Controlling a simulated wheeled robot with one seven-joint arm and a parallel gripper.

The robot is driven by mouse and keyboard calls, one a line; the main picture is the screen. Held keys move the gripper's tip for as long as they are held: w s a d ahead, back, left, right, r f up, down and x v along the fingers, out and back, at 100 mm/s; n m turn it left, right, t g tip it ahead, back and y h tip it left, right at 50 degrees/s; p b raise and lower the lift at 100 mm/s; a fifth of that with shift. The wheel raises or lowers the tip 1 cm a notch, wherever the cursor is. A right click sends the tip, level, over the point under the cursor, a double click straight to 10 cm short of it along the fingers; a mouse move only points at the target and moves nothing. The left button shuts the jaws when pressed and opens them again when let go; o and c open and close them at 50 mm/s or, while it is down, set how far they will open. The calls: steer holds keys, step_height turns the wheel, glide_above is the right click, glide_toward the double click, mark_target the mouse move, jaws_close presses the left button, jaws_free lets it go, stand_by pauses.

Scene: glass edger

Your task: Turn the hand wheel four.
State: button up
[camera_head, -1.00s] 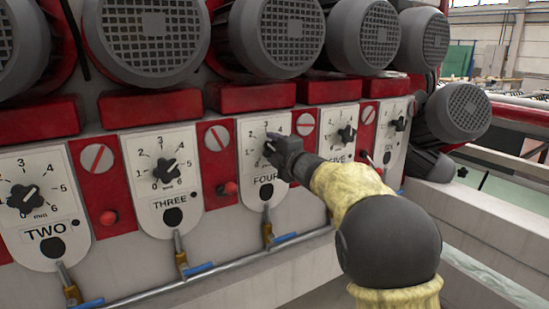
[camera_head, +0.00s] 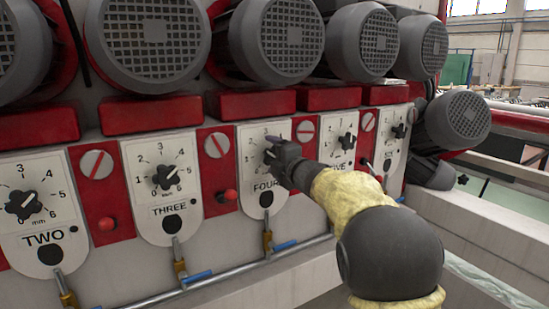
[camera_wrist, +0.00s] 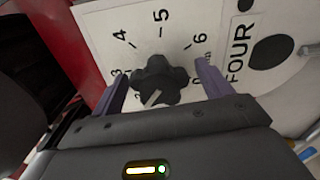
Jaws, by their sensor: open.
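Hand wheel four is a black lobed knob with a pale pointer line. It shows in the wrist view (camera_wrist: 158,80) on a white dial plate (camera_wrist: 115,22) marked FOUR. My gripper (camera_wrist: 160,86) is open, with one purple finger on each side of the knob. I cannot tell whether the fingers touch it. The pointer line slants toward the lower left in the wrist view. In the head view my gripper (camera_head: 272,150) covers most of the knob and part of the FOUR plate (camera_head: 250,138).
Similar dials THREE (camera_head: 166,178) and TWO (camera_head: 24,205) stand to the left, and FIVE (camera_head: 347,141) to the right. A red knob (camera_head: 228,195) sits left of plate four. Round grey motors (camera_head: 278,40) overhang the panel. A pipe with blue-handled valves (camera_head: 197,277) runs below.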

steer(key=v, duration=1.7)
steer(key=shift+d+b, duration=0.2)
steer(key=shift+b, duration=0.2)
steer(key=shift+s, duration=0.15)
